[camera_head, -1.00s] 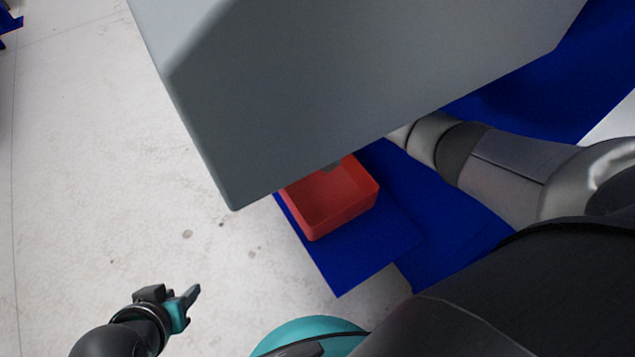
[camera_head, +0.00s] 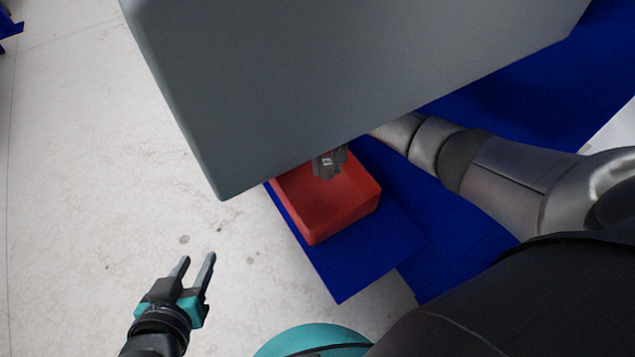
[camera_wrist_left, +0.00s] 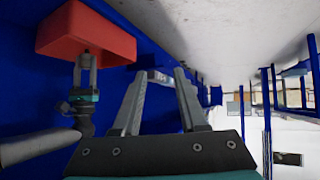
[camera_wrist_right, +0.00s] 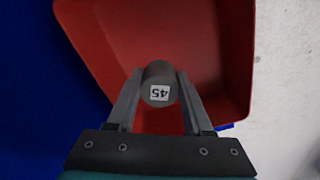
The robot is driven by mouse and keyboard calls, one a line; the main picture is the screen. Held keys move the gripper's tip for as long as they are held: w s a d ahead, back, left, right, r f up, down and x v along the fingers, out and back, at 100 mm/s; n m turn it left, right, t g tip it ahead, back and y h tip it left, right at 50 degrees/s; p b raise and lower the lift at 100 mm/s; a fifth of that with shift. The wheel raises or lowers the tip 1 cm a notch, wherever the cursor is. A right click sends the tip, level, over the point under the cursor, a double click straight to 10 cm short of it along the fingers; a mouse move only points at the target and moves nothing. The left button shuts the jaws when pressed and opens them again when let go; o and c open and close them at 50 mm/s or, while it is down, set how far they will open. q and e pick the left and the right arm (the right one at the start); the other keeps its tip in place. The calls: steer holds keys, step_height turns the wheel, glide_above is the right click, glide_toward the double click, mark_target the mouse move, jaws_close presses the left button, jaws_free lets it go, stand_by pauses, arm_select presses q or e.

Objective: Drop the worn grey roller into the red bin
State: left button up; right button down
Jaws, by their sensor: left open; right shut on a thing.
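The red bin (camera_head: 355,215) stands on a blue surface below the big grey machine body in the head view. It also shows in the left wrist view (camera_wrist_left: 95,32) and fills much of the right wrist view (camera_wrist_right: 195,35). My right gripper (camera_wrist_right: 158,82) is shut on the worn grey roller (camera_wrist_right: 157,70), which bears a "45" label, and holds it over the bin. In the head view my right gripper (camera_head: 328,165) is partly hidden by the grey body. My left gripper (camera_head: 195,262) is open and empty, over the floor left of the bin.
The large grey machine body (camera_head: 330,80) overhangs the bin's back side and hides part of the view. The blue surface (camera_head: 350,280) reaches past the bin's front. Pale floor (camera_head: 90,130) on the left is clear.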

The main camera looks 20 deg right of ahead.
steer(key=shift+c, duration=1.1)
jaws_free()
steer(key=shift+r+p, duration=0.65)
steer(key=shift+r, duration=0.25)
arm_select(q)
steer(key=s+a+g+y+p, duration=0.2)
steer(key=s+a+g+y, duration=0.1)
steer(key=s+a+g, duration=0.25)
arm_select(e)
step_height(320, 180, up, 3)
steer(key=shift+r, duration=0.1)
arm_select(q)
step_height(320, 180, down, 10)
steer(key=s+g+p, duration=0.1)
steer(key=p, duration=0.3)
steer(key=shift+a+r+p, duration=0.2)
steer(key=shift+a+p, duration=0.15)
steer(key=shift+a, duration=0.1)
arm_select(e)
step_height(320, 180, up, 7)
arm_select(q)
steer(key=shift+n, duration=0.3)
